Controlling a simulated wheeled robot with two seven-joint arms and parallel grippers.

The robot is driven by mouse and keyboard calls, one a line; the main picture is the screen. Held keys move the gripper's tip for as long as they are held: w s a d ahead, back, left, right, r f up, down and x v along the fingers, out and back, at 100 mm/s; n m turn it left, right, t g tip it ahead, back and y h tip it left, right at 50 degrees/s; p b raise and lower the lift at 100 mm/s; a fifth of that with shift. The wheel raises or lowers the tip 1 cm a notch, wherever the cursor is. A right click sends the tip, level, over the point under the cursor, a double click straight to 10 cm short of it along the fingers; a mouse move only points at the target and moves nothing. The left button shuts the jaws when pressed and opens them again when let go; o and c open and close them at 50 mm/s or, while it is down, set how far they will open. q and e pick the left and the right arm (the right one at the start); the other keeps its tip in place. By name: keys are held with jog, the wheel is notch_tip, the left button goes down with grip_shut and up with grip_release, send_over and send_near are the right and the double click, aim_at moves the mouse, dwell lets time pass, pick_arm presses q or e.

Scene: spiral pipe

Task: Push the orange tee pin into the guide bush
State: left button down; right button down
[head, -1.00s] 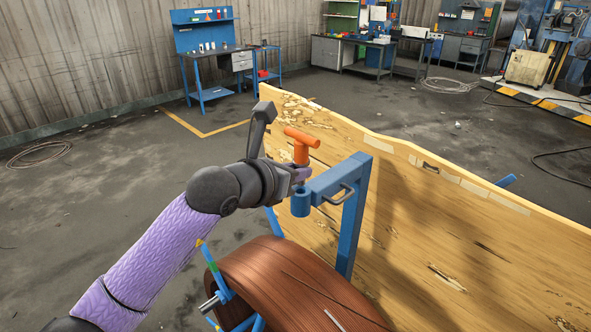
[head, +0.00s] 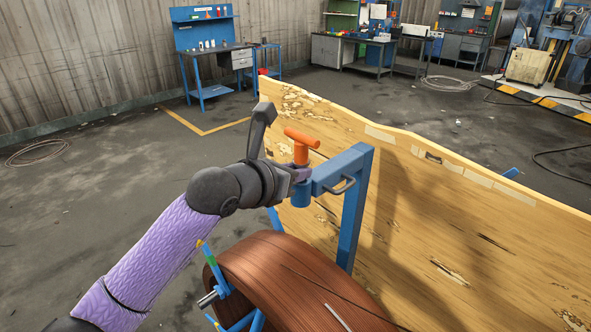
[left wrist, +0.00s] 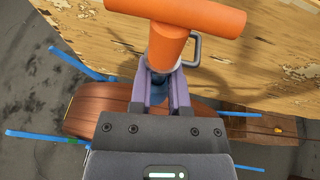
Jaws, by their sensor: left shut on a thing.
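The orange tee pin (head: 301,146) stands upright in the head view, its crossbar on top. My left gripper (head: 299,172) is shut on the pin's stem below the crossbar. The blue guide bush (head: 302,194) is at the end of the blue bracket arm, directly under the gripper. The pin's lower end is hidden by the gripper, so I cannot tell how far it is in the bush. In the left wrist view the tee pin (left wrist: 172,40) fills the top middle, with the gripper fingers (left wrist: 162,88) around its stem. My right gripper is not in view.
The blue bracket post (head: 354,210) with a grey handle (head: 342,187) stands right of the bush. A worn wooden board (head: 450,230) rises behind it. A brown coil (head: 285,275) lies below. The workbench (head: 215,70) is far off.

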pick_arm(q)
jog(key=shift+f+b, duration=0.45)
jog(key=shift+f, duration=0.1)
jog(key=c, duration=0.5)
grip_release()
jog(key=shift+a, duration=0.1)
jog(key=shift+f, duration=0.15)
